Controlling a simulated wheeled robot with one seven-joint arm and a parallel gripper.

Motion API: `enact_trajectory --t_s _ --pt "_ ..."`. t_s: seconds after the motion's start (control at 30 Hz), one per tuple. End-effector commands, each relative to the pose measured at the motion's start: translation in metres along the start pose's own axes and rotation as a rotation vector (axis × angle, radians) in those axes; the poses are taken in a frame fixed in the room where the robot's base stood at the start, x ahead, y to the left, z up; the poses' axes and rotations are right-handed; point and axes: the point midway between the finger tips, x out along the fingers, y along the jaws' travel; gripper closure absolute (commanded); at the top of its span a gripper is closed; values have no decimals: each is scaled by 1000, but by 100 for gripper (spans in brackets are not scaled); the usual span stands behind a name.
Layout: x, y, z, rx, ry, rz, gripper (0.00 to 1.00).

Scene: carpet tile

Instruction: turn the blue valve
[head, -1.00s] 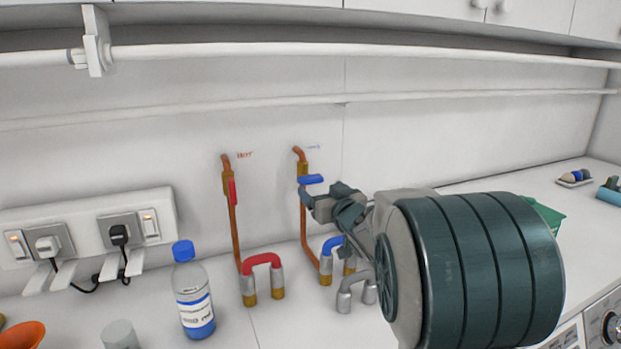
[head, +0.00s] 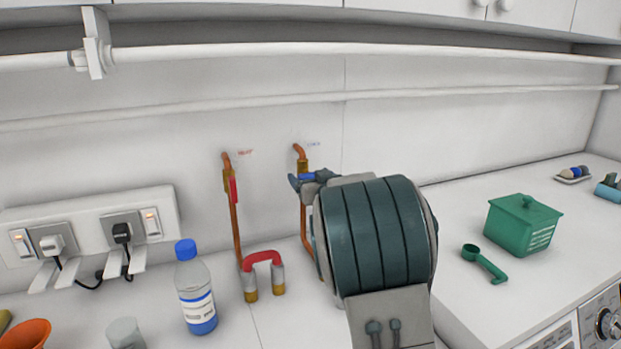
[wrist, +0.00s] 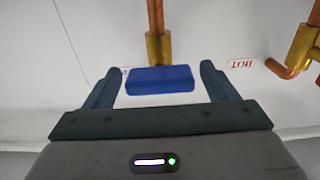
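The blue valve's handle (head: 307,176) is a flat blue bar on a brass body (head: 302,166) on the right-hand copper pipe, beside a small blue label. In the wrist view the blue handle (wrist: 160,79) lies crosswise between the two fingers of my gripper (wrist: 161,82), with a gap at each end. My gripper (head: 314,181) is open around the handle in the head view, and my arm hides much of the pipe below. The wrist view shows the wall the other way round, with the HOT label on the right.
A blue-capped bottle (head: 195,290) stands at front left. A green box (head: 522,224) and a green scoop (head: 484,263) are on the right counter.

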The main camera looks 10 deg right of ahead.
Motion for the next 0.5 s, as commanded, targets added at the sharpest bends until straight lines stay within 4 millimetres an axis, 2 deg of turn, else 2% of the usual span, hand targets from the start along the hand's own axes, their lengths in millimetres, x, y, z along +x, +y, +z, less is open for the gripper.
enact_trajectory --t_s 0.03,0.13,0.17,0.5 --pt "0 0 0 0 0 0 34" --pt "0 0 0 0 0 0 62" --pt "0 0 0 0 0 0 65" --pt "0 0 2 -35 2 0 65"
